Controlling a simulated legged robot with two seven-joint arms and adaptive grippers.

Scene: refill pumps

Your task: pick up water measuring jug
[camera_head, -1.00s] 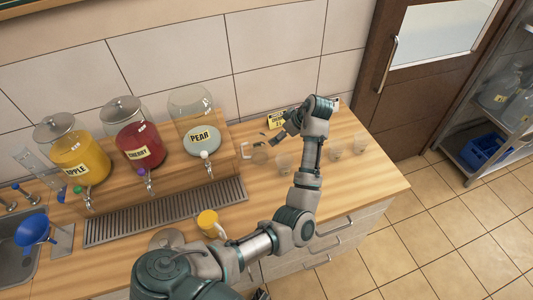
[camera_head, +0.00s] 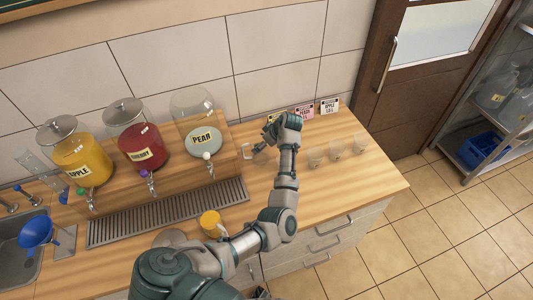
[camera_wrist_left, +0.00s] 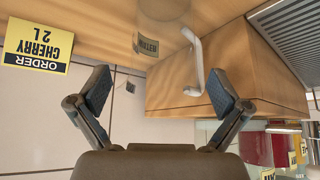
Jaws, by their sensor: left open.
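The clear water measuring jug stands on the wooden counter to the right of the dispenser stand. In the head view its pale handle (camera_head: 246,151) shows, and most of its body is behind my left gripper (camera_head: 270,132). In the left wrist view I see its WATER label (camera_wrist_left: 147,45) and white handle (camera_wrist_left: 193,60), with the see-through walls hard to make out. My left gripper (camera_wrist_left: 160,88) is open, its two fingers apart, with the label and handle showing between and beyond the fingertips. Nothing is visibly held.
Apple (camera_head: 80,165), cherry (camera_head: 140,145) and pear (camera_head: 200,138) dispensers stand on a wooden stand (camera_head: 225,165). A yellow order card (camera_wrist_left: 36,45) is beside my gripper. Several clear cups (camera_head: 335,150) stand to the right.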

